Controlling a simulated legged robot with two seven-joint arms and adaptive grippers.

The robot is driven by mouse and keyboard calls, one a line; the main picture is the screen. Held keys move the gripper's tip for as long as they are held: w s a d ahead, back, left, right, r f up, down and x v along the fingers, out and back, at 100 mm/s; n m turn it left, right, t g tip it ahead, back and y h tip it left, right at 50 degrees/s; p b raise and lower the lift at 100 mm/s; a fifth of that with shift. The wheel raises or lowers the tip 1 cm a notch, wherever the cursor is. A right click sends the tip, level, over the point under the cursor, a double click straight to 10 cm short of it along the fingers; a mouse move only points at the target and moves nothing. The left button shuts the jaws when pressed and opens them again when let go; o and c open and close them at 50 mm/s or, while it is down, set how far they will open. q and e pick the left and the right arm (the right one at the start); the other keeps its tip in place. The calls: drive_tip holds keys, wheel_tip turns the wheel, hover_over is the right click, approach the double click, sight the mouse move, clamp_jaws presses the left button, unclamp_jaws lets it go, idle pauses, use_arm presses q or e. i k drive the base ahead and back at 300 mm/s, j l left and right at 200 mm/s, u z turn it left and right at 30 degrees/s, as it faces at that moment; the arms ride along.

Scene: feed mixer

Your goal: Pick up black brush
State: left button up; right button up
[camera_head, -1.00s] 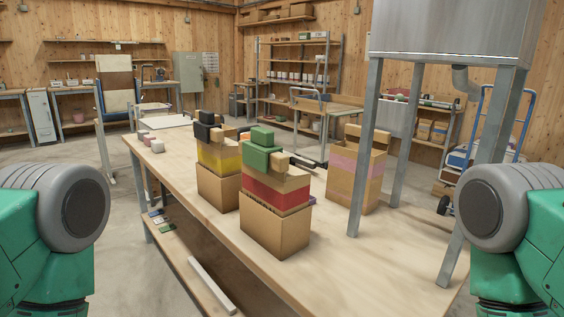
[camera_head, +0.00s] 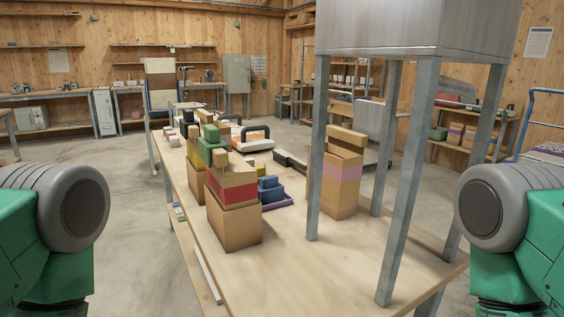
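Black blocky pieces (camera_head: 188,118) sit on top of the yellow-banded cardboard box (camera_head: 196,160) on the wooden table, behind the red-banded box. I cannot tell whether one of these is the black brush; they are small and partly hidden by green pieces (camera_head: 211,145) on the red-banded box (camera_head: 233,195). A black and orange item (camera_head: 250,137) lies farther back on the table. Neither gripper is in view; only green and grey parts of my arms show at the left and right edges.
The metal hopper (camera_head: 415,30) stands on grey legs at the right of the table (camera_head: 290,270), beside a pink-banded box (camera_head: 342,180). Blue stacked pieces (camera_head: 269,190) sit in the middle. The near tabletop is bare. Floor is open at the left.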

sight(287, 160)
drive_tip(key=k, duration=0.6)
drive_tip(key=z, duration=1.55)
drive_tip(key=i+l+z, duration=0.35)
drive_tip(key=i, duration=0.4)
drive_tip(key=i+j+z, duration=0.1)
drive_tip(key=i+z, duration=0.2)
drive_tip(key=i, duration=0.4)
drive_tip(key=i+j+u, duration=0.1)
drive_tip(key=i+u, duration=0.2)
drive_tip(key=i, duration=0.2)
drive_tip(key=i+u, duration=0.25)
drive_tip(key=i, duration=0.25)
drive_tip(key=i+l+u, duration=0.3)
drive_tip(key=i, duration=0.15)
drive_tip(key=i+l+u, duration=0.25)
drive_tip(key=i, duration=0.25)
drive_tip(key=i+j+u, duration=0.3)
drive_tip(key=i+u, duration=0.65)
drive_tip(key=i, duration=0.15)
drive_tip(key=i+u, duration=0.45)
drive_tip(key=i, duration=0.15)
drive_tip(key=i+l+u, duration=0.45)
drive_tip(key=i+j, duration=0.05)
drive_tip(key=j, duration=0.05)
